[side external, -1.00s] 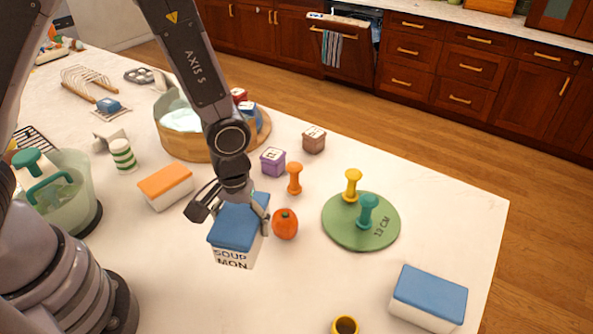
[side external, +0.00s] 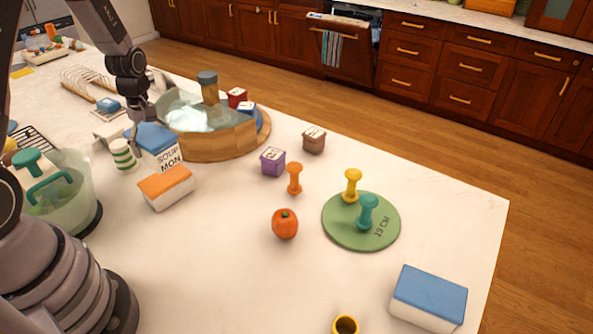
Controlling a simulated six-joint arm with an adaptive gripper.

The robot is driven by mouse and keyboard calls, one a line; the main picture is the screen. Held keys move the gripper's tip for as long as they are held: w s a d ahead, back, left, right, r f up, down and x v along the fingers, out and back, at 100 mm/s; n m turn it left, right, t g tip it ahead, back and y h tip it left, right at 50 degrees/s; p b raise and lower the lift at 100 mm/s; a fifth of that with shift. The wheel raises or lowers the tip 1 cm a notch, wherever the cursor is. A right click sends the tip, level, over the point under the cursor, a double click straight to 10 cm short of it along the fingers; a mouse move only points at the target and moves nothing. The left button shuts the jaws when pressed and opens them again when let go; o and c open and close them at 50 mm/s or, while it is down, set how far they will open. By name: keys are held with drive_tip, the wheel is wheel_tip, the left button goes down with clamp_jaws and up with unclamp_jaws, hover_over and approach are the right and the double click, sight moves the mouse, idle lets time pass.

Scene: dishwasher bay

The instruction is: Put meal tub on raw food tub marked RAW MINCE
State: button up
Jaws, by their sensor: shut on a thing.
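My gripper (side external: 143,127) is at the left of the counter, shut on a white tub with a blue lid (side external: 158,139) whose front reads SOUP MON. The tub is held upright behind the white tub with an orange lid (side external: 166,188), which hides part of the view below it. I cannot tell how high the held tub is above the counter. Another white tub with a blue lid (side external: 429,298) stands at the right front. No RAW MINCE wording can be read on any tub from here.
A wooden-sided basin (side external: 215,139) is right of the held tub, and a green-striped cup (side external: 123,155) is at its left. A pale green bowl (side external: 75,205) stands at the left. A tomato-like orange item (side external: 285,224) and green board (side external: 345,232) are further right. The middle front is clear.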

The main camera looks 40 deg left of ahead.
drive_tip(key=shift+f, duration=2.65)
drive_tip(key=shift+f, duration=0.1)
drive_tip(key=o, duration=1.1)
drive_tip(key=shift+o, duration=0.2)
